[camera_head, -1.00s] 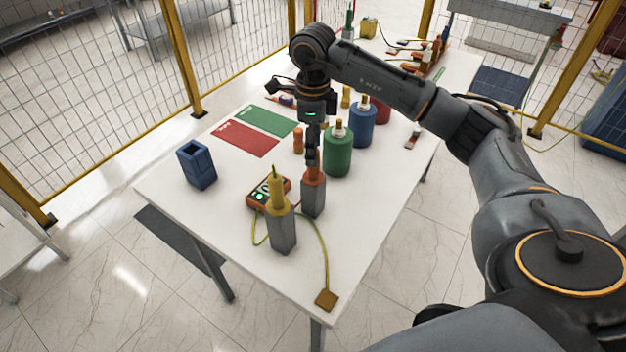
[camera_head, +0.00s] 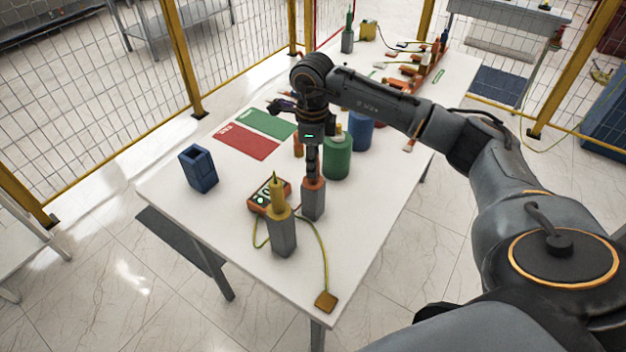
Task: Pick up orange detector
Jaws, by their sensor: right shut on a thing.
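The orange detector (camera_head: 313,186) stands upright in a grey square block (camera_head: 313,207) near the middle of the white table (camera_head: 190,225). My right gripper (camera_head: 313,170) points straight down from above and is shut around the detector's narrow upper part. The fingers hide most of that part, and an orange collar shows just below them. My left gripper is out of view.
A yellow detector (camera_head: 277,196) in a grey block and an orange meter (camera_head: 268,195) with a cable stand close by. Green (camera_head: 338,157) and blue (camera_head: 361,130) cylinders stand behind. A blue holder (camera_head: 198,168) is at the left. The table's front left is clear.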

